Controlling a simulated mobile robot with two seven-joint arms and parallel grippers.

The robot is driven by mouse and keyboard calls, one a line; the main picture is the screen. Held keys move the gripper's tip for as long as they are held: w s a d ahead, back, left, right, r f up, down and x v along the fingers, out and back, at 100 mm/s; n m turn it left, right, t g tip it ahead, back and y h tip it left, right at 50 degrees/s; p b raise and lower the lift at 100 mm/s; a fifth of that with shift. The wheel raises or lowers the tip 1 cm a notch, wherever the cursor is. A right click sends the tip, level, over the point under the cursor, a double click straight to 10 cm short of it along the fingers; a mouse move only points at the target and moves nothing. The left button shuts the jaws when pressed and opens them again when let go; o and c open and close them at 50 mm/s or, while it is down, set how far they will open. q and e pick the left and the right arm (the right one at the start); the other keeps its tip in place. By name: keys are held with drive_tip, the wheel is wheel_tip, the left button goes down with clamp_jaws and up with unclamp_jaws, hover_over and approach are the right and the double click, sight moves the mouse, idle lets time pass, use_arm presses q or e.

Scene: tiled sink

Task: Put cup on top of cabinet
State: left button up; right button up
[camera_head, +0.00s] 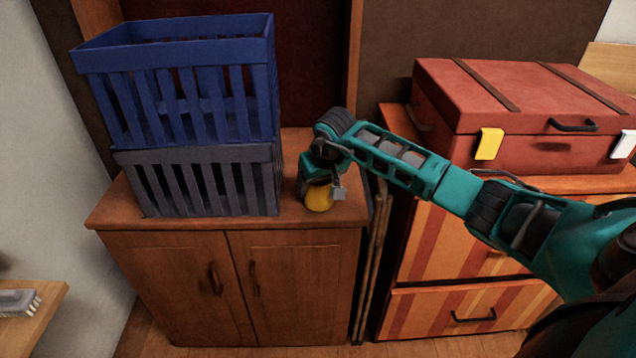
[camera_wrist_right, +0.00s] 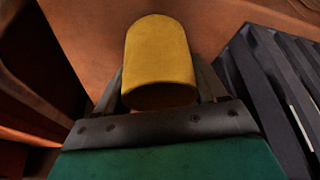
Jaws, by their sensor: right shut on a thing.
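The yellow cup (camera_head: 319,196) is at the right end of the brown cabinet (camera_head: 180,245), by the front edge of its top. My right gripper (camera_head: 322,186) is shut on the cup, and its arm comes in from the right. In the right wrist view the cup (camera_wrist_right: 160,60) sits between the two fingers of the right gripper (camera_wrist_right: 163,88). The cup is at or just above the cabinet top; I cannot tell whether it touches. My left gripper is not in view.
A blue crate (camera_head: 180,100) is stacked on a grey crate (camera_head: 205,185) on the cabinet, left of the cup. A red suitcase (camera_head: 520,105) lies on a striped drawer unit (camera_head: 450,245) to the right. A narrow gap with poles (camera_head: 374,260) separates the cabinets.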

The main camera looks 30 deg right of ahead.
drive_tip(key=shift+f, duration=0.1)
drive_tip(key=o, duration=1)
